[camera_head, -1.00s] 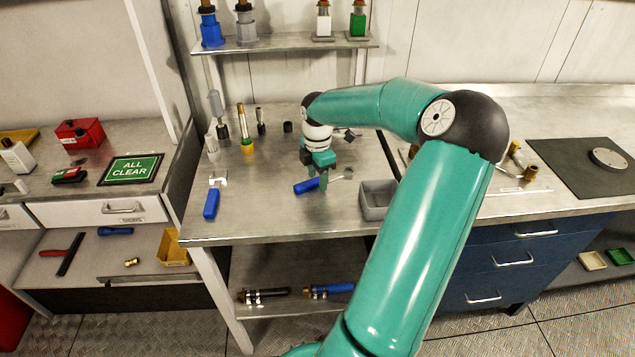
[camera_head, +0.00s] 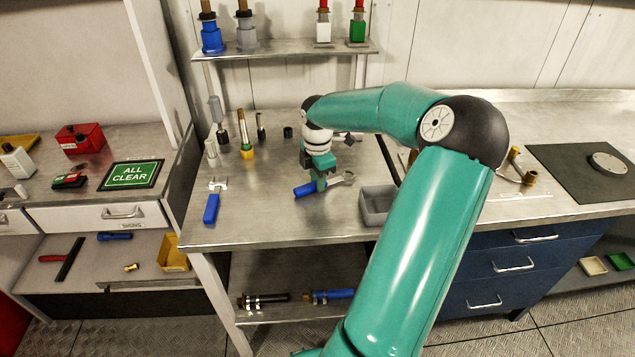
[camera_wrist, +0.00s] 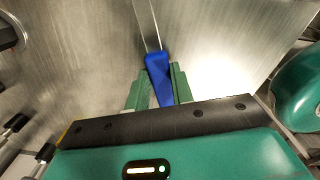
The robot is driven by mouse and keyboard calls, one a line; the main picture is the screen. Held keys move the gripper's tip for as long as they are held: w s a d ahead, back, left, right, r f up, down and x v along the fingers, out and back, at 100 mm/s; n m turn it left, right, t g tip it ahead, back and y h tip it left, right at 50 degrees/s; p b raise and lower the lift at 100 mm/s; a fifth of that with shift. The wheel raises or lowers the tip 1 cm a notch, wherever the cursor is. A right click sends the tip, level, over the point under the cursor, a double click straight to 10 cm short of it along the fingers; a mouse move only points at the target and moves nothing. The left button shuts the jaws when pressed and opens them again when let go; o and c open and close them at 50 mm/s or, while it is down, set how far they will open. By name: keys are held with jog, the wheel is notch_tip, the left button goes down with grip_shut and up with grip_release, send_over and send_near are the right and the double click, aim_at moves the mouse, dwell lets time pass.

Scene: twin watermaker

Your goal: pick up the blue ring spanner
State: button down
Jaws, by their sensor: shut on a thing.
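The blue ring spanner (camera_head: 305,189) has a blue handle and a bright metal head pointing right, in the middle of the metal bench. My gripper (camera_head: 320,184) points down on it and is shut on the handle. In the wrist view, the blue handle (camera_wrist: 158,72) sits between the two green fingers, with its thin metal shank running up the picture. The fingers hide part of the spanner in the head view. I cannot tell whether the spanner touches the bench or is slightly raised.
A second blue-handled tool (camera_head: 211,207) lies to the left on the bench. A grey open bin (camera_head: 377,212) stands close to the right of the spanner. Several upright tools, including a yellow-based one (camera_head: 247,151), stand behind left. The front bench area is clear.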

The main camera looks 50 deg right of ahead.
notch_tip(320, 180, up, 2)
jog(key=shift+r, duration=0.25)
jog(key=s+a+r, duration=0.2)
jog(key=a+r, duration=0.7)
jog(key=a, duration=0.4)
jog(key=shift+s+a+r, duration=0.25)
jog(key=shift+a+r, duration=0.15)
jog(key=c, duration=1.9)
grip_release()
grip_shut()
